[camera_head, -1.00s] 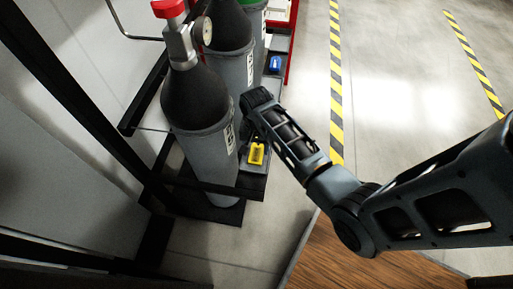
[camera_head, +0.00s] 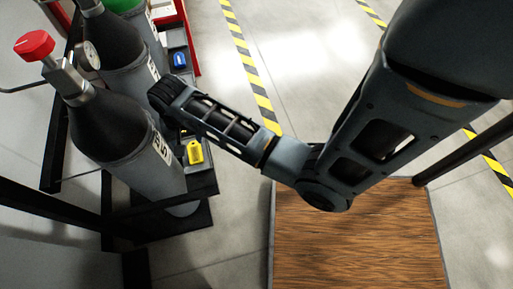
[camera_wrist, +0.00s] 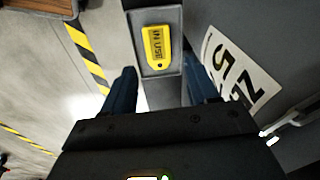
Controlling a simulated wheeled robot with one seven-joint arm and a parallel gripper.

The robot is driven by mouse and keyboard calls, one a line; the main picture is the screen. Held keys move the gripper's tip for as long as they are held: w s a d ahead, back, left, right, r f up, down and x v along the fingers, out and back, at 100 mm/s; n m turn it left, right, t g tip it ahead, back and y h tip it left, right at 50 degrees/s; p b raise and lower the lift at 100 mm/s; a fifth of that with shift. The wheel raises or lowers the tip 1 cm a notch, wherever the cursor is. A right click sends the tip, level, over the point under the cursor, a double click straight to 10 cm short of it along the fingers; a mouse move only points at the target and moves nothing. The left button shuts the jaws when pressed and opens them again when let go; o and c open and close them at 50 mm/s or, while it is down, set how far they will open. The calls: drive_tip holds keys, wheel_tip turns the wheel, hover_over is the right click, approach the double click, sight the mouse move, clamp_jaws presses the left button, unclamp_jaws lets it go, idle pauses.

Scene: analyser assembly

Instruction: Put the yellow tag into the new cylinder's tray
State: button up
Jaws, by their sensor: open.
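The yellow tag (camera_head: 194,152) lies in a small grey tray (camera_head: 203,181) beside the front grey cylinder (camera_head: 130,140), which has a red valve knob. In the wrist view the yellow tag (camera_wrist: 157,48) reads "IN USE" and lies flat in the tray (camera_wrist: 166,15). My gripper (camera_wrist: 162,69) is open and empty, its two dark fingers apart with the tag just past their tips. My arm's end hides the fingers in the head view. I cannot tell which cylinder is the new one.
A second grey cylinder (camera_head: 108,42) stands behind, with a blue tag (camera_head: 179,60) in a tray near it. A dark rack (camera_head: 117,205) surrounds the cylinders. Yellow-black striped tape (camera_head: 250,70) marks the open floor to the right. A cylinder label (camera_wrist: 235,75) is close to my right finger.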

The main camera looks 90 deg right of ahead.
drive_tip(key=s+a+r+n+t+h, duration=0.1)
drive_tip(key=s+a+r+n+t, duration=0.1)
drive_tip(key=s+a+n+t, duration=0.65)
drive_tip(key=s+a+r+n+t, duration=0.1)
drive_tip(key=s+r, duration=0.3)
drive_tip(key=r, duration=0.4)
drive_tip(key=s+a+r+n+t+y, duration=0.1)
drive_tip(key=s+a+r, duration=0.3)
drive_tip(key=r, duration=0.4)
drive_tip(key=s+a+r+n+t, duration=0.2)
drive_tip(key=s+a+r+t, duration=0.1)
drive_tip(key=s+r, duration=0.3)
drive_tip(key=shift+r, duration=0.9)
drive_tip(key=shift+d+n, duration=0.1)
drive_tip(key=shift+n, duration=0.15)
